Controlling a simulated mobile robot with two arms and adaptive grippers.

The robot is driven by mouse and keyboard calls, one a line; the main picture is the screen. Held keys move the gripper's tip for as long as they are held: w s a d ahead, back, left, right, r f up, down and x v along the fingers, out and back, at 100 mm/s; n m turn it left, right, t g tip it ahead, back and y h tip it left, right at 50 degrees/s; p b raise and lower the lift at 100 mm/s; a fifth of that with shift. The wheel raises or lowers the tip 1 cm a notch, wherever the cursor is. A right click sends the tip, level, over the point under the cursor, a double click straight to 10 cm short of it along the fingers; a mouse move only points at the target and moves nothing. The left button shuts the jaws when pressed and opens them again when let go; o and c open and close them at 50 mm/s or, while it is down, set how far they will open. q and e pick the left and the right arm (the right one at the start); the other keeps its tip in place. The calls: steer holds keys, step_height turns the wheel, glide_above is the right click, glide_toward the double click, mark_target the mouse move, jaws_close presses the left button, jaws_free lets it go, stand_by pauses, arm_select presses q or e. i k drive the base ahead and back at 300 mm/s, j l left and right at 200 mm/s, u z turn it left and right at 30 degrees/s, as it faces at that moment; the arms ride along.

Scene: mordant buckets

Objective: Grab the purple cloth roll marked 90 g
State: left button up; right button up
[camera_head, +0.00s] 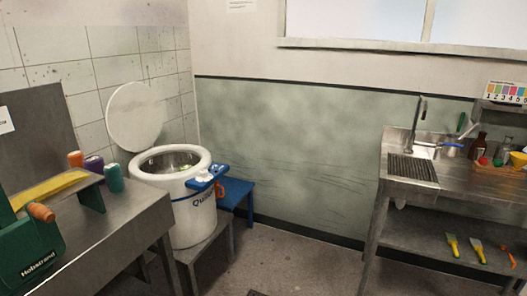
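A purple roll (94,164) stands upright near the back edge of the grey metal table (100,232) at the left. An orange roll (75,159) stands just left of it, and a teal roll (113,178) stands just right and nearer. A mark on the purple roll is too small to read. Neither of my grippers shows in this view.
A green machine (28,250) with an orange handle and a yellow-topped green stand (92,197) occupy the table's left. A white bucket (190,223) with its lid (135,116) raised stands beyond. A sink bench (463,184) is at right; the middle floor is clear.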

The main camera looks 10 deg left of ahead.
mark_target(96, 164)
steer(key=i+l+u, duration=0.25)
steer(key=i+u, duration=0.25)
steer(key=i+l+u, duration=0.7)
steer(key=l+u, duration=0.25)
steer(key=i+l+u, duration=0.2)
steer(key=l+u, duration=0.25)
steer(key=l, duration=0.25)
steer(key=l+u, duration=0.3)
steer(key=l, duration=0.6)
steer(key=i, duration=0.05)
